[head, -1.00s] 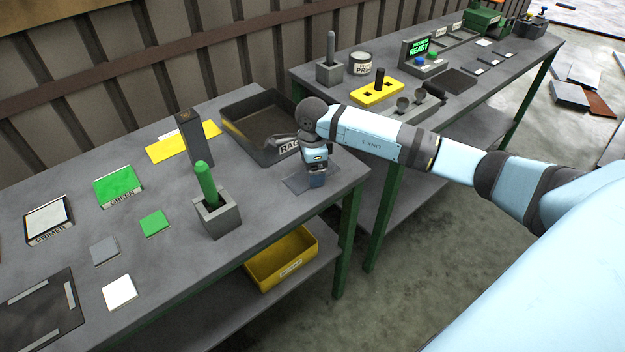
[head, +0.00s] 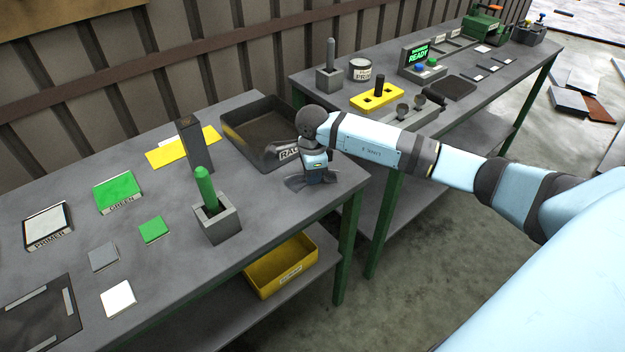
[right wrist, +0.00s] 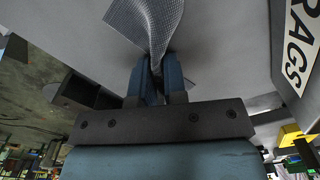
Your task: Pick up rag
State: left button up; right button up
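The rag (head: 297,184) is a small dark grey cloth at the right end of the near table, in front of the tray labelled RAGS. It is bunched up around my right gripper's fingers (head: 318,178). In the right wrist view the woven grey rag (right wrist: 147,22) is pinched between the two blue fingers of my right gripper (right wrist: 158,72), and its loose part fans out beyond them. I cannot tell whether the rag still touches the table. My left gripper is not in view.
The dark RAGS tray (head: 232,128) stands just behind the gripper. A block holder (head: 218,227) with a green-handled tool is to the left. A yellow bin (head: 283,268) sits on the shelf below. A second table (head: 420,135) stands across a gap.

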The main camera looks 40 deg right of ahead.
grip_shut()
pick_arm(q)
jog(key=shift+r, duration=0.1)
pick_arm(e)
jog(key=shift+r+p, duration=0.3)
jog(key=shift+r, duration=0.1)
pick_arm(q)
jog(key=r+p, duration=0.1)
jog(key=p, duration=0.1)
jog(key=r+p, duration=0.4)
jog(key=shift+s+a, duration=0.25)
pick_arm(e)
notch_tip(320, 180, up, 11)
